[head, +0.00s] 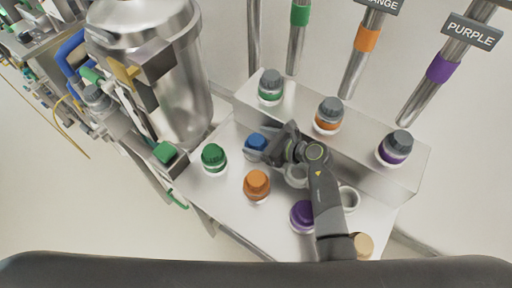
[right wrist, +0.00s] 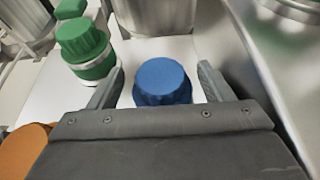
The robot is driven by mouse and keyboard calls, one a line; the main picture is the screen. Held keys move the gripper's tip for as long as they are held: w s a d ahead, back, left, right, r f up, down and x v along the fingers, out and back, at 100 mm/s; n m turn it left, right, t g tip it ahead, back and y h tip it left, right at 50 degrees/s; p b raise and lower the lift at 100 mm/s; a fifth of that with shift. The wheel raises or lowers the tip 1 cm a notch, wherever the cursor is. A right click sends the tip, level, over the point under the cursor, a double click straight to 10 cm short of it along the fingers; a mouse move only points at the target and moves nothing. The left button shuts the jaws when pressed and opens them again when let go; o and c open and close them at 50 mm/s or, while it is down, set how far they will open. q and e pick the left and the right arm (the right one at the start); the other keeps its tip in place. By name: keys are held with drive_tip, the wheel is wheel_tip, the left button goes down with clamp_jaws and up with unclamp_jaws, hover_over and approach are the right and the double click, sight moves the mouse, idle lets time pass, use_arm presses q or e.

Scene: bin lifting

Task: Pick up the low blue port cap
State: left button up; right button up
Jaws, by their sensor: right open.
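The low blue port cap (head: 257,140) sits on the white table among other caps. It also shows in the right wrist view (right wrist: 162,82), centred between the two fingers. My right gripper (head: 276,138) is open, with one finger on each side of the blue cap in the right wrist view (right wrist: 160,84). I cannot tell whether the fingers touch it. The cap's lower part is hidden by my gripper body in the wrist view. My left gripper is not in view.
A low green cap (head: 213,155) stands left of the blue one, with an orange cap (head: 257,182) and a purple cap (head: 303,213) nearer. A raised ledge (head: 300,112) behind carries green, orange and purple capped ports. A steel tank (head: 165,80) stands back left.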

drive_tip(key=shift+w+a+f, duration=0.25)
drive_tip(key=shift+w+a, duration=0.15)
drive_tip(key=shift+a, duration=0.15)
drive_tip(key=c, duration=1.2)
drive_tip(key=shift+r, duration=0.15)
drive_tip(key=shift+c, duration=0.2)
wheel_tip(320, 180, up, 9)
drive_tip(key=p, duration=0.8)
drive_tip(key=shift+r+p, duration=1.4)
drive_tip(key=shift+r, duration=0.1)
wheel_tip(320, 180, up, 4)
hover_over(256, 139)
drive_tip(key=shift+r, duration=0.15)
